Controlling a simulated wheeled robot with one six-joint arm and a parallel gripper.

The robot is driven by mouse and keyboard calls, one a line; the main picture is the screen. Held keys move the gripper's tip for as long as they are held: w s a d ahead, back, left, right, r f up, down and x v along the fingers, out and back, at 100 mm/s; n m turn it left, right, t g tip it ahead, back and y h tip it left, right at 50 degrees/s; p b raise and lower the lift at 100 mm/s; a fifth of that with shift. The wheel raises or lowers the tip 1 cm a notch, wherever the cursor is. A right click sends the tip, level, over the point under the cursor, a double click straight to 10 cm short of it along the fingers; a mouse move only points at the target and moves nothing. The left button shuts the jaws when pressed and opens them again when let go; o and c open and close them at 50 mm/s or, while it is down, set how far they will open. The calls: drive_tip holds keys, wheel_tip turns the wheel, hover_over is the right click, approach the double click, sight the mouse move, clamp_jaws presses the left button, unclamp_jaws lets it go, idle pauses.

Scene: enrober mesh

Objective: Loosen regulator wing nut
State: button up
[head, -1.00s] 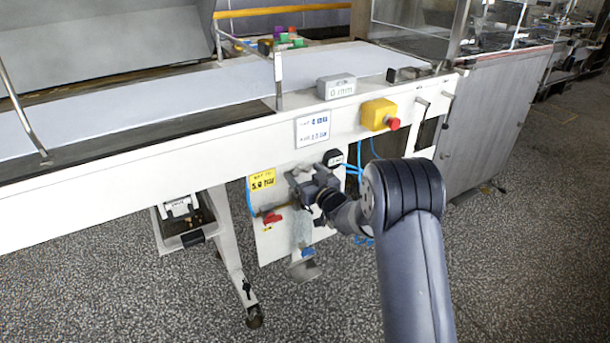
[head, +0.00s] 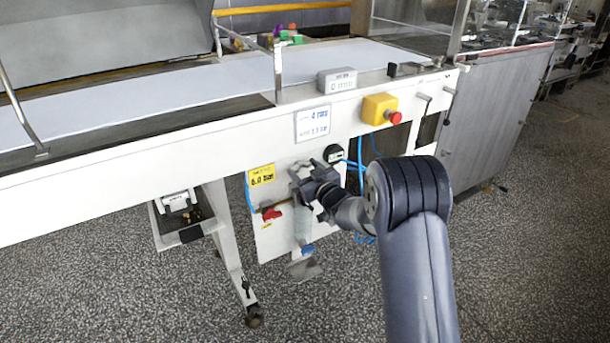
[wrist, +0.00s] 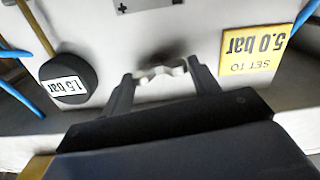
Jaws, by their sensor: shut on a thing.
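The regulator wing nut (wrist: 160,72) is a pale, lobed piece between my fingertips in the wrist view. My gripper (wrist: 161,80) is shut on it, one finger at each side. In the head view my gripper (head: 298,178) is at the white panel, and it hides the nut there. A dark round gauge (head: 333,154) sits just right of and above the gripper. In the wrist view the gauge (wrist: 68,86) reads 1.5 bar. A yellow label (head: 262,176) is left of the gripper; in the wrist view this label (wrist: 255,50) reads "SET TO 5.0 bar", upside down.
Below my gripper hang a clear bowl (head: 302,222) and a blue knob (head: 307,249). A red valve handle (head: 271,214) is to its left. Blue hoses (head: 360,155) run to the right. A yellow emergency stop box (head: 379,109) is above right. The speckled floor in front is open.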

drive_tip(key=n+b, duration=0.1)
drive_tip(key=b, duration=0.1)
drive_tip(key=n+b, duration=0.2)
drive_tip(key=shift+f+n, duration=0.3)
drive_tip(key=n+b, duration=0.5)
drive_tip(key=b, duration=0.1)
drive_tip(key=shift+a, duration=0.1)
drive_tip(key=n+b, duration=0.4)
drive_tip(key=shift+s+n, duration=0.1)
drive_tip(key=shift+n, duration=0.3)
drive_tip(key=shift+r+n+b, duration=0.1)
drive_tip(key=shift+n+b, duration=1.15)
drive_tip(key=shift+n, duration=0.25)
drive_tip(key=o, duration=1)
